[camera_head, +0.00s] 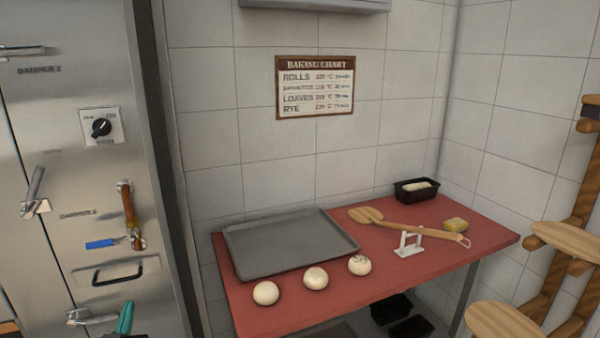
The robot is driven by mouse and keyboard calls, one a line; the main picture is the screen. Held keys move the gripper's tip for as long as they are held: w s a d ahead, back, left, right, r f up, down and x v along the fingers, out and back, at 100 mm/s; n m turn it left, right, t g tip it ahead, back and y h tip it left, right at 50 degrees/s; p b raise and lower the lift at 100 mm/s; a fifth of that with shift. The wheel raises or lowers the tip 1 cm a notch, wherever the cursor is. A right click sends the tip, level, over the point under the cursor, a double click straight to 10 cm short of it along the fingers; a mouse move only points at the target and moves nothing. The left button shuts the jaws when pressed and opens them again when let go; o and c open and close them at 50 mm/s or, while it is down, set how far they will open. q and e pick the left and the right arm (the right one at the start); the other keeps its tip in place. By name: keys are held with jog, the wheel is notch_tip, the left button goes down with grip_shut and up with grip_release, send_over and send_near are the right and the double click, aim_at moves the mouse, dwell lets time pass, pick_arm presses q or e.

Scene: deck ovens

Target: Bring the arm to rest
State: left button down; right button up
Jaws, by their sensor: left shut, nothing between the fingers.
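Only a small teal part at the bottom left edge looks like the tip of my left gripper (125,317). It is low in front of the steel oven front (60,140), beside a metal latch (85,317). Its fingers look shut and hold nothing; the rest of it and its arm are out of the picture. It is well apart from the red worktable. My right gripper is not in view.
Oven handles (118,273) jut out at left. A wooden rack (575,240) stands at right.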

pick_arm(q)
jog(key=s+d+f+m+g+h, duration=0.3)
jog(key=s+d+f+g+h, duration=0.2)
jog(key=s+d+f+g, duration=0.6)
jog(key=s+d+f+m+g, duration=0.1)
jog(key=s+d+f+g, duration=0.2)
jog(key=s, duration=0.6)
jog(key=s+d+f+g, duration=0.2)
jog(key=s+f, duration=0.1)
jog(key=s, duration=0.6)
notch_tip(320, 180, down, 26)
jog(key=f+g, duration=0.1)
jog(key=g, duration=0.1)
jog(key=s+a+f, duration=0.2)
jog(key=s+f, duration=1.3)
jog(key=s, duration=0.1)
jog(key=shift+s+a+m+g, duration=0.3)
jog(key=shift+s+a+g, duration=0.05)
jog(key=shift+s+g, duration=0.05)
jog(key=c, duration=2.1)
grip_release()
